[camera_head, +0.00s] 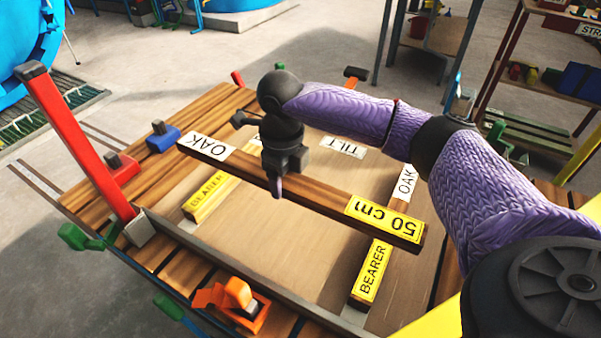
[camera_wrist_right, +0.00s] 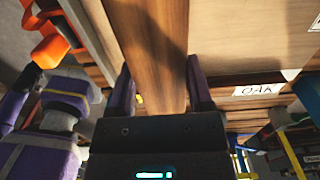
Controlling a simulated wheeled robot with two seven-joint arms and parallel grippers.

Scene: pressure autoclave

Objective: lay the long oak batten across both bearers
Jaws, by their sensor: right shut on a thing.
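The long oak batten (camera_head: 310,190) is a brown wooden bar with a white OAK label at its left end and a yellow 50 cm label at its right end. My right gripper (camera_head: 279,180) is shut on it, left of its middle. In the right wrist view the batten (camera_wrist_right: 158,45) runs between the two fingers of the gripper (camera_wrist_right: 160,90). The batten crosses over the left bearer (camera_head: 205,197) and the right bearer (camera_head: 371,272), hiding part of each. I cannot tell whether it touches them. My left gripper is not in view.
The bearers lie on a slatted wooden table (camera_head: 190,275). A red upright post (camera_head: 75,140) stands at its left, an orange clamp (camera_head: 236,297) at its front, and a blue block (camera_head: 163,137) at the back left. A white TILT label (camera_head: 343,148) lies behind the batten.

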